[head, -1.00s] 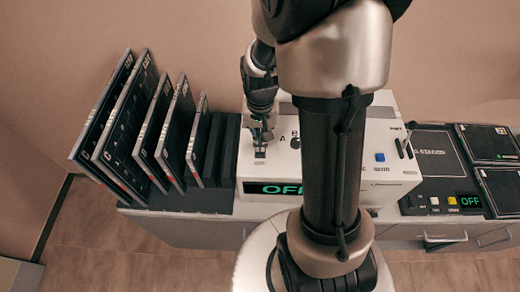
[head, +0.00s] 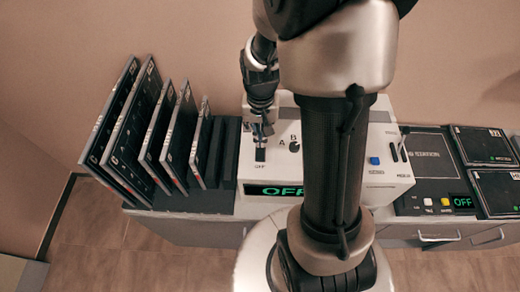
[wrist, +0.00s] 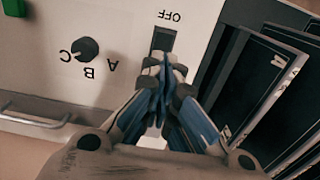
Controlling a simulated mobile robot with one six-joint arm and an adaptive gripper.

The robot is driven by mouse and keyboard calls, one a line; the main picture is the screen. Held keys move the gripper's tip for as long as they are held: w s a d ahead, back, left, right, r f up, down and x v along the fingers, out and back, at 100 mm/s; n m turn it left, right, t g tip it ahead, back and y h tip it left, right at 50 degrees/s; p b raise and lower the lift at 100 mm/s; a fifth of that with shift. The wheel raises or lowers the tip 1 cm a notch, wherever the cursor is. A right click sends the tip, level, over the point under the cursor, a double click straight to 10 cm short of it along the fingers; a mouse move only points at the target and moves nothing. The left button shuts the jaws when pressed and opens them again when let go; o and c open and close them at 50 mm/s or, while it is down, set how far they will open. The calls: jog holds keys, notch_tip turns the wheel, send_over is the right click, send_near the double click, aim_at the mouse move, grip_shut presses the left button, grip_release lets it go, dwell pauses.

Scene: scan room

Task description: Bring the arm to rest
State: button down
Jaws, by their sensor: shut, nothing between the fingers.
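My gripper (head: 262,130) is at the left part of the white console (head: 390,180), just above a dark rocker switch (head: 260,154) marked OFF. In the wrist view my gripper (wrist: 165,62) has its fingers together and empty, with the tips overlapping the near end of the switch (wrist: 164,40). I cannot tell whether they touch it. The console's display (head: 280,190) reads OFF in green. My arm hides the middle of the console.
Several dark panels (head: 125,130) stand in a rack left of the console. A rotary knob (wrist: 86,50) marked A, B, C is beside the switch. A blue button (head: 374,161) and a flat dark unit (head: 430,155) are to the right. The wall behind is bare.

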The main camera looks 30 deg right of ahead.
jog(key=shift+r+p, duration=0.6)
jog(key=shift+r, duration=0.4)
jog(key=shift+r, duration=0.1)
jog(key=s+a+r+n+t+b, duration=0.2)
jog(key=s+a+r, duration=0.3)
jog(key=r, duration=0.3)
jog(key=s+a+r+n+t+b, duration=0.1)
jog(key=s+a+r+n, duration=0.3)
jog(key=s+r, duration=0.4)
jog(key=shift+s+a+n+t+b, duration=0.3)
jog(key=shift+a+n+t+b, duration=0.1)
jog(key=shift+a+t, duration=0.45)
jog(key=shift+w+r, duration=0.1)
